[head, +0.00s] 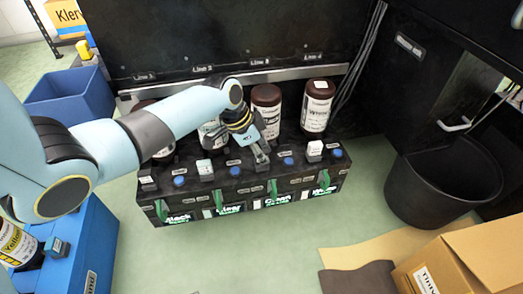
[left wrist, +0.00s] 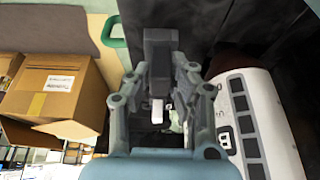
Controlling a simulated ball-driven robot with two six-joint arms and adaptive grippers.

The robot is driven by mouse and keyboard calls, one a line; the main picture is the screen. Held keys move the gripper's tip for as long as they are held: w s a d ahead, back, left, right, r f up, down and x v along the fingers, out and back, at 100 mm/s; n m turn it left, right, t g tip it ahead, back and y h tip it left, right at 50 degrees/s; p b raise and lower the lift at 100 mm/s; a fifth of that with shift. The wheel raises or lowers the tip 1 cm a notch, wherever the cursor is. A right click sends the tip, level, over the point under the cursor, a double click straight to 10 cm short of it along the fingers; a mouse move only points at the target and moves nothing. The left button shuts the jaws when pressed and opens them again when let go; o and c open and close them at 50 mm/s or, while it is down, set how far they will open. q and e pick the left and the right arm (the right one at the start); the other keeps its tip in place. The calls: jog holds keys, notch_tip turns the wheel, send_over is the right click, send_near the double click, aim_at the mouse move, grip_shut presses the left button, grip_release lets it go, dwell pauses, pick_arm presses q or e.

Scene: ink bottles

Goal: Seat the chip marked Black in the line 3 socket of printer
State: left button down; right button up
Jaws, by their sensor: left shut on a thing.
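My left gripper (head: 262,156) is over the third socket place from the left on the black printer base (head: 240,185). It is shut on a small chip, mostly hidden by the fingers in the head view. In the left wrist view a dark grey block (left wrist: 160,48) shows between the fingertips of my left gripper (left wrist: 160,72); no marking is readable. I cannot tell whether the chip is seated or just above the socket. Other chips stand at the first (head: 148,184), second (head: 205,169) and fourth (head: 314,150) places. My right gripper is not in view.
Brown ink bottles (head: 317,107) stand behind the sockets, with blue buttons (head: 288,160) beside the sockets. A black bin (head: 440,190) and a cardboard box (head: 470,262) are at the right. A blue crate (head: 100,235) with a yellow-labelled bottle (head: 15,243) is at lower left.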

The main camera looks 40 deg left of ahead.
pick_arm(q)
jog(key=shift+f, duration=0.1)
dwell(0.3)
jog(key=c, duration=1.1)
grip_release()
